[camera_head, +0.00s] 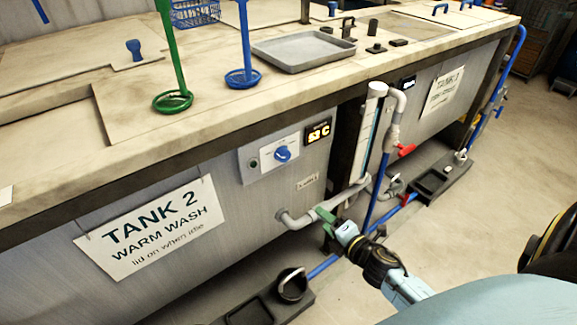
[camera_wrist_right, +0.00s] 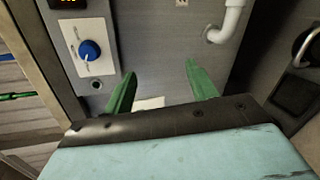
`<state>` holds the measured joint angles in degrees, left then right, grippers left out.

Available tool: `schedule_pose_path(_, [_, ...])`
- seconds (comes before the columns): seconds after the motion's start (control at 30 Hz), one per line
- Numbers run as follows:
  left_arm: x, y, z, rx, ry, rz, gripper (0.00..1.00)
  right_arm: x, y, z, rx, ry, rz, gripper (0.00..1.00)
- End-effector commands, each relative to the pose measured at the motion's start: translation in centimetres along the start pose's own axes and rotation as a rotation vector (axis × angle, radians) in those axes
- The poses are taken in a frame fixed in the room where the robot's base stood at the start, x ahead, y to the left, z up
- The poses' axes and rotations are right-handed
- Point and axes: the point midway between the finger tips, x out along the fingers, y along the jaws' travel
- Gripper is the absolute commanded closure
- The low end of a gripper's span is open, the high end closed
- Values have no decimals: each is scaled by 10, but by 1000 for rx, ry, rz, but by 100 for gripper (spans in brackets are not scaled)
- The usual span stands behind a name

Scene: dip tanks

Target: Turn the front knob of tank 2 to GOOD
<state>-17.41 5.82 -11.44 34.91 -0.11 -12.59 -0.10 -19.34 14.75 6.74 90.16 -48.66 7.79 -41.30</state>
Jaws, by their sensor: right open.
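The blue front knob (camera_head: 283,154) sits on a pale control panel (camera_head: 258,170) on the grey front of tank 2, beside a lit temperature display (camera_head: 318,131). The knob also shows in the right wrist view (camera_wrist_right: 89,50), at upper left; its scale marks are too small to read. My right gripper (camera_head: 326,214) is below and to the right of the knob, in front of the tank's pipe. In the right wrist view its green fingers (camera_wrist_right: 163,78) are apart with nothing between them, and the knob lies left of them, untouched. My left gripper is not in view.
A white "TANK 2 WARM WASH" sign (camera_head: 150,228) hangs left of the panel. A grey pipe (camera_head: 325,205) and a red-handled valve (camera_head: 406,150) are near my right gripper. A blue pipe (camera_head: 324,266) runs low along the tank.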

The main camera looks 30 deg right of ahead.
Motion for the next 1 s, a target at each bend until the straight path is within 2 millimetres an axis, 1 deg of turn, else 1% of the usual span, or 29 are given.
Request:
schedule_pose_path(0.03, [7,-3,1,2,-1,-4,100,2,29,9,-130,0,77,43])
schedule_pose_path(0.1, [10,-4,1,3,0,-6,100,1,63,18,-285,-4,156,43])
schedule_pose_path(0.2, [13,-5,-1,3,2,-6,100,-2,96,24,-441,-14,230,43])
schedule_pose_path(0.3, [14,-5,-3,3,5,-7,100,-4,113,26,-520,-21,265,43])
schedule_pose_path(0.37, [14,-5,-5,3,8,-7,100,-2,118,27,-540,-23,274,43])
schedule_pose_path(0.47, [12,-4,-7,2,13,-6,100,7,122,27,-545,-24,276,43])
schedule_pose_path(0.57, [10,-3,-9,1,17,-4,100,23,127,27,-542,-25,276,43])
schedule_pose_path(0.9, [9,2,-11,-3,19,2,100,86,142,23,-536,-25,274,43])
schedule_pose_path(1.0, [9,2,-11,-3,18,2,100,100,146,23,-537,-25,272,43])
